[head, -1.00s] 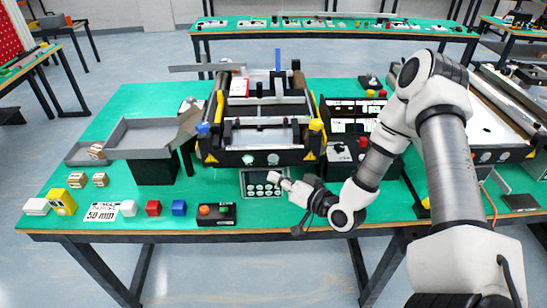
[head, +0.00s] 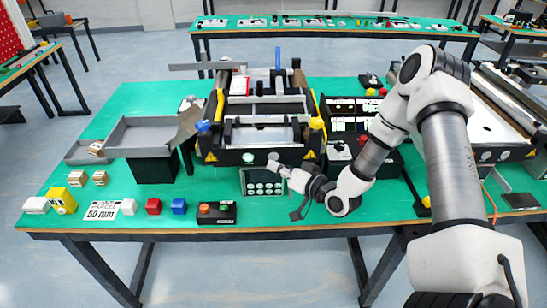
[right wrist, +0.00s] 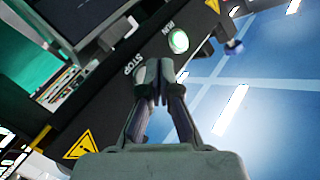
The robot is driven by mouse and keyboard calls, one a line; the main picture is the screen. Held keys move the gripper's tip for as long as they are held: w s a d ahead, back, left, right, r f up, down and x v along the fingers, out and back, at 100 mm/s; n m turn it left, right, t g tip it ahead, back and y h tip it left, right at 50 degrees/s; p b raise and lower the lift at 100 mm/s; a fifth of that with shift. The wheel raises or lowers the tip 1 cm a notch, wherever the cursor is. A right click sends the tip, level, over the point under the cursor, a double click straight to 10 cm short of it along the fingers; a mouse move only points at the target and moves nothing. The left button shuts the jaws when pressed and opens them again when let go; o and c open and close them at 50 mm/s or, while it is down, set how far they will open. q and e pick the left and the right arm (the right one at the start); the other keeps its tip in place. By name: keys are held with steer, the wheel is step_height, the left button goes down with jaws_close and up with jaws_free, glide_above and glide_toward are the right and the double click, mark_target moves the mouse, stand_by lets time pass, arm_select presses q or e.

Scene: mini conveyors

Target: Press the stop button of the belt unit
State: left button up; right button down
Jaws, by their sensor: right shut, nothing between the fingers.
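The belt unit (head: 262,137) stands in the middle of the green table, its dark front panel facing me. The green run button (head: 248,158) is on that panel; it also shows in the right wrist view (right wrist: 179,41), beside the word RUN. The pale round stop button (head: 273,157) is to its right. My right gripper (head: 273,166) is shut and empty, its tips at the panel just below the stop button in the head view. In the right wrist view the fingertips (right wrist: 157,72) are beside the word STOP and cover the button's place; contact cannot be told. My left gripper is not in view.
A panel with round pale spots (head: 263,183) is below the belt unit's front. A control box (head: 216,212), a blue cube (head: 179,206) and a red cube (head: 153,207) are along the front edge. A grey tray (head: 145,133) is left; a dark unit (head: 352,122) is right.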

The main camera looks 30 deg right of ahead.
stand_by(0.8)
steer(key=shift+w+d, duration=0.2)
steer(key=shift+w, duration=0.15)
steer(key=shift+w+d, duration=0.2)
steer(key=shift+w, duration=0.15)
stand_by(0.5)
stand_by(0.3)
steer(key=shift+s+a, duration=0.4)
steer(key=shift+s, duration=0.3)
steer(key=s+a, duration=0.1)
steer(key=s, duration=0.1)
steer(key=s+a, duration=0.1)
steer(key=s, duration=0.1)
steer(key=shift+s+a, duration=0.1)
steer(key=shift+a, duration=0.25)
steer(key=shift+f, duration=0.1)
stand_by(0.5)
